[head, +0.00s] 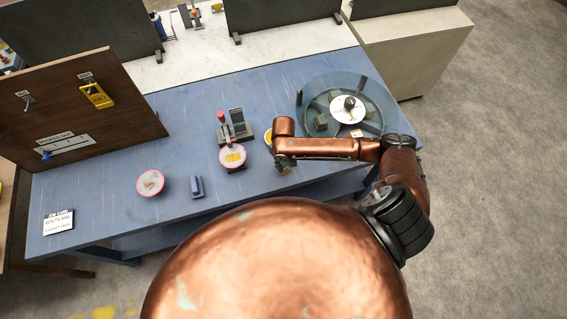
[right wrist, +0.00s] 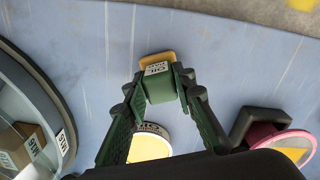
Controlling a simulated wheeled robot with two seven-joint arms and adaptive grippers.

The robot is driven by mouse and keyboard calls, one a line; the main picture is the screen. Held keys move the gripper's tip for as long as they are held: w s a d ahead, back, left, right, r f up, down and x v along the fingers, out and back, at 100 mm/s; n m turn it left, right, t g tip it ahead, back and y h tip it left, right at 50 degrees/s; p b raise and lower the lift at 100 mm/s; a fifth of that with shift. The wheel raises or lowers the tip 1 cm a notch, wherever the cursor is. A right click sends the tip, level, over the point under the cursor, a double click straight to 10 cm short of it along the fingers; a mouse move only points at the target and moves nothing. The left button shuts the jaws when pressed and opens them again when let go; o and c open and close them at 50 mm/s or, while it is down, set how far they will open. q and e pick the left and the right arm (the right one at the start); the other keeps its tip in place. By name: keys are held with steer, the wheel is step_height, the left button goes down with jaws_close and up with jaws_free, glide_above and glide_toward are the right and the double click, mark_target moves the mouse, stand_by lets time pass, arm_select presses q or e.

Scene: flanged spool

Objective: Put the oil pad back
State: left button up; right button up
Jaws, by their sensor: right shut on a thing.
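The oil pad (right wrist: 160,88) is a small green block with a white label reading OIL and a tan strip at its far end. My right gripper (right wrist: 161,84) is shut on it, one finger on each side. In the head view my right gripper (head: 284,165) is over the front part of the blue table, mostly hidden by its own arm. I cannot tell whether the pad touches the table. My left gripper is not in view.
A round, clear-walled divided tray (head: 313,93) stands right. A yellow-topped round container (right wrist: 149,148) is close below the gripper. A pink-rimmed container (head: 232,157), red-handled fixture (head: 235,130), blue block (head: 196,187) and another pink-rimmed container (head: 150,183) stand left.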

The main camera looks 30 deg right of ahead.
mark_target(283, 163)
steer(key=shift+f, duration=0.1)
steer(key=o, duration=1)
step_height(283, 163, up, 12)
steer(key=shift+b, duration=0.35)
